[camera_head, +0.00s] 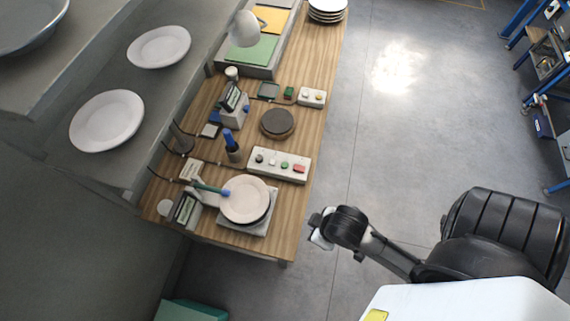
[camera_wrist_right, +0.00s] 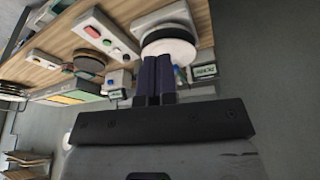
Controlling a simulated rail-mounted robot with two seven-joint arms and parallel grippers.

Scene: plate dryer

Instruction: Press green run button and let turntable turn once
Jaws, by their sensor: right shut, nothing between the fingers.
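A pale button box (camera_head: 270,158) lies on the wooden bench with a row of buttons, among them a green button (camera_head: 284,165) and a red one at its right end. The green button also shows in the wrist view (camera_wrist_right: 107,43). Near the front of the bench, a white plate (camera_head: 245,199) sits on a dark disc over a grey square base (camera_head: 260,226), apparently the turntable. My right gripper (camera_head: 318,230) is off the bench's right edge, apart from the box and plate. Its fingers (camera_wrist_right: 160,62) are together and empty. My left gripper is out of view.
A brown round disc (camera_head: 277,122) and a smaller button box (camera_head: 312,97) lie farther back. A blue-tipped rod (camera_head: 211,190) reaches to the plate's edge. Small display units (camera_head: 185,208) stand along the bench's left side. Open floor lies right of the bench.

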